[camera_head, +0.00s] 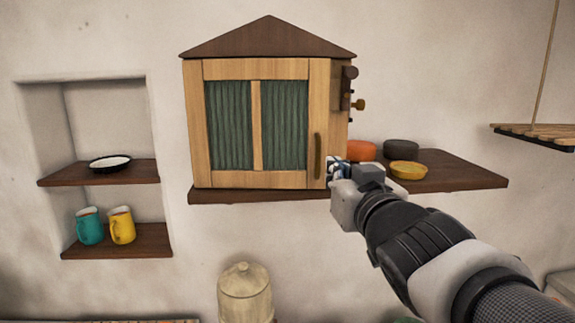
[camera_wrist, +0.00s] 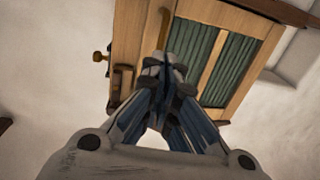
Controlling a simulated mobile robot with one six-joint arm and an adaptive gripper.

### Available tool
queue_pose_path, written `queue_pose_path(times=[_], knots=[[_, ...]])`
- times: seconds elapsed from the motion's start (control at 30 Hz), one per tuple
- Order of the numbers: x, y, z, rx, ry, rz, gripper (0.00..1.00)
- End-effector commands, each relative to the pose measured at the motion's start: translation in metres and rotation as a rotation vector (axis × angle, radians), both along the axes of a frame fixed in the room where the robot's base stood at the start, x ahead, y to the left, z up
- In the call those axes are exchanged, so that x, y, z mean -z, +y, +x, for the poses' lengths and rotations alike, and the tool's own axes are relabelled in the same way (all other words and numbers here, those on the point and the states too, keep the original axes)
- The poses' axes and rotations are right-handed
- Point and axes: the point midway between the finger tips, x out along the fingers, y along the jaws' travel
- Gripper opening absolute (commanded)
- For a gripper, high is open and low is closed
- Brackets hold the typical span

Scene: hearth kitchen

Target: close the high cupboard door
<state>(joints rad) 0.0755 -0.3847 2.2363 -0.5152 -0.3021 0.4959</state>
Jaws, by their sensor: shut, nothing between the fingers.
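The high cupboard (camera_head: 268,40) is a wooden wall cabinet with a dark pointed roof. Its door (camera_head: 257,122) has two green curtained panels and a wooden frame. The door looks flush or nearly flush with the cabinet front; I cannot tell whether a small gap remains. The vertical handle (camera_head: 318,156) is on the door's right side. My gripper (camera_head: 337,170) is shut and empty at the door's lower right edge, just below and beside the handle. In the wrist view the closed fingertips (camera_wrist: 166,68) appear over the door frame below the handle (camera_wrist: 163,29); contact is unclear.
A dark wall shelf (camera_head: 455,172) under the cupboard holds an orange bowl (camera_head: 361,150), a dark bowl (camera_head: 400,147) and a yellow bowl (camera_head: 408,170), close behind my gripper. A latch (camera_head: 347,88) and knob (camera_head: 358,104) stick out from the cabinet's right side. Mugs stand in the left niche.

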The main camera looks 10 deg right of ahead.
Motion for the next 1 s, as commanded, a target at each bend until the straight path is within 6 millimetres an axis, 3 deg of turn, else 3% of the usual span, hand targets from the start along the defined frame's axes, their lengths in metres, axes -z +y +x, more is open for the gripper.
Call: queue_pose_path(times=[0.2,0.4,0.87,1.0], knots=[[0.002,0.004,0.046,-0.001,0.002,0.0,0.0],[0.001,0.005,0.071,0.001,0.001,-0.002,0.0],[0.0,0.005,0.078,0.001,-0.001,-0.003,0.0],[-0.001,0.001,0.091,0.002,0.002,-0.003,0.0]])
